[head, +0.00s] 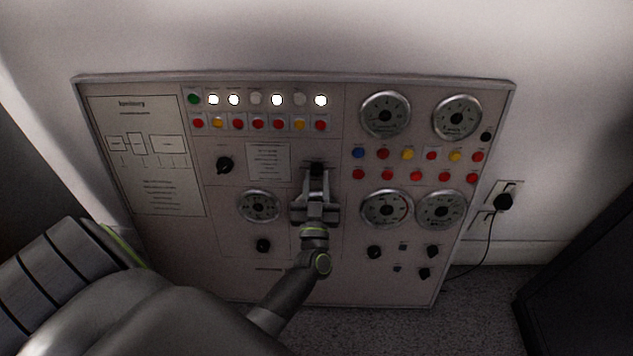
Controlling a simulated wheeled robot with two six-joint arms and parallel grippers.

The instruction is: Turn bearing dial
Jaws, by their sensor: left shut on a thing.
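A grey control panel (230,285) leans or stands against the wall and carries several dials, knobs and lamps. My left gripper (316,172) reaches up to the middle of the panel. Its fingers are shut on a small dark dial (316,163), which the fingers mostly hide. Its pointer and the label cannot be read, so I cannot tell by name which dial it is. Another black knob (224,165) sits to the left, and one more (263,246) sits below a round gauge (258,206). My right gripper is not in view.
Lit white lamps (277,99) and coloured buttons (238,124) line the panel's top. Round gauges (386,114) and more buttons (417,176) fill the right side. A plug (504,202) with a cable is in the wall at right. A dark cabinet (590,285) stands at lower right.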

